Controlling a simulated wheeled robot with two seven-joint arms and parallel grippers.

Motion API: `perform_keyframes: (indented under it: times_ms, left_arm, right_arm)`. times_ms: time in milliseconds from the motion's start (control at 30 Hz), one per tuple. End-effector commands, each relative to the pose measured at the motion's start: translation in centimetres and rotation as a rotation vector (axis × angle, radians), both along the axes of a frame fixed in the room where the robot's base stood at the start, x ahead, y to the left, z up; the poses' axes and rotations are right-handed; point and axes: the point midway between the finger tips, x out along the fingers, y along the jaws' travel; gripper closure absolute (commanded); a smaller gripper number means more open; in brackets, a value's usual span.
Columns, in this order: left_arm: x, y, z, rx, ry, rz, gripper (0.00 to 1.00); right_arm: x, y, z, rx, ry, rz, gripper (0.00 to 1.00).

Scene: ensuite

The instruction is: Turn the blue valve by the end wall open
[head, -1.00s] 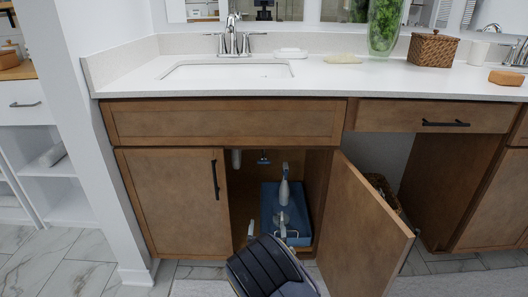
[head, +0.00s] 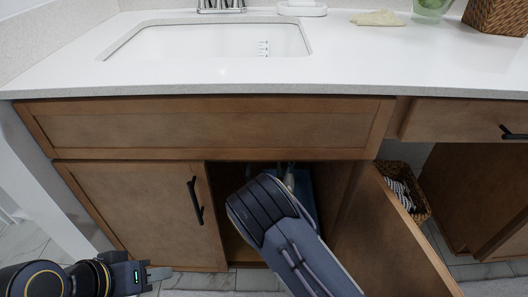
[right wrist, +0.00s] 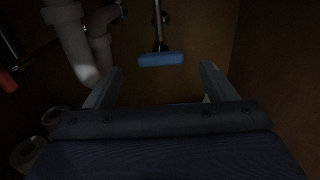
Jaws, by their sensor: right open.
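The blue valve (right wrist: 161,59) shows in the right wrist view as a flat blue bar handle on a metal stem by the cabinet's back wall. My right gripper (right wrist: 162,68) is open, its two fingers to the left and right of the handle. The handle appears just beyond or level with the fingertips, with gaps on both sides; I cannot tell the exact depth. In the head view my right arm (head: 285,235) reaches into the open sink cabinet and hides its gripper and the valve. My left gripper (head: 152,274) is low at the left, outside the cabinet, seen edge-on.
White drain pipes (right wrist: 72,45) stand left of the valve, with a red handle (right wrist: 8,81) farther left. The open cabinet door (head: 385,240) is right of my arm; the closed door (head: 140,212) is left. The countertop (head: 350,62) overhangs above.

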Motion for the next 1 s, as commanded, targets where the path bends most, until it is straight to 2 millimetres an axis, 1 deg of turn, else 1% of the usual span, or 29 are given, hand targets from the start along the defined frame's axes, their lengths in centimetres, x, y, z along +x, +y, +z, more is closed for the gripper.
perform_keyframes:
  times_ms: [33,200,333,500,733,767,1000]
  left_arm:
    - [0.0,0.0,-0.7,0.000,0.000,0.000,0.64]
    - [0.0,0.0,-1.8,0.000,0.000,0.000,0.64]
    - [0.0,0.0,-2.4,0.000,0.000,0.000,0.64]
    - [0.0,0.0,-2.6,0.000,0.000,0.000,0.64]
    - [0.0,0.0,-2.6,0.000,0.000,0.000,0.64]
    - [0.0,0.0,-2.6,0.000,0.000,0.000,0.64]
    - [0.0,0.0,-2.6,0.000,0.000,0.000,0.64]
  right_arm:
    - [0.9,-0.1,-0.3,0.002,-0.002,-0.002,0.22]
    - [3.7,-0.1,-0.3,0.001,-0.003,-0.001,0.22]
    - [5.4,0.0,-0.2,0.000,-0.002,0.000,0.22]
    - [6.4,-0.1,-0.1,-0.001,0.000,-0.001,0.22]
    - [6.5,-0.1,0.0,-0.002,0.001,0.000,0.22]
    - [6.5,-0.1,0.0,-0.002,0.000,0.000,0.23]
    - [6.5,-0.1,0.0,-0.001,0.000,0.000,0.55]
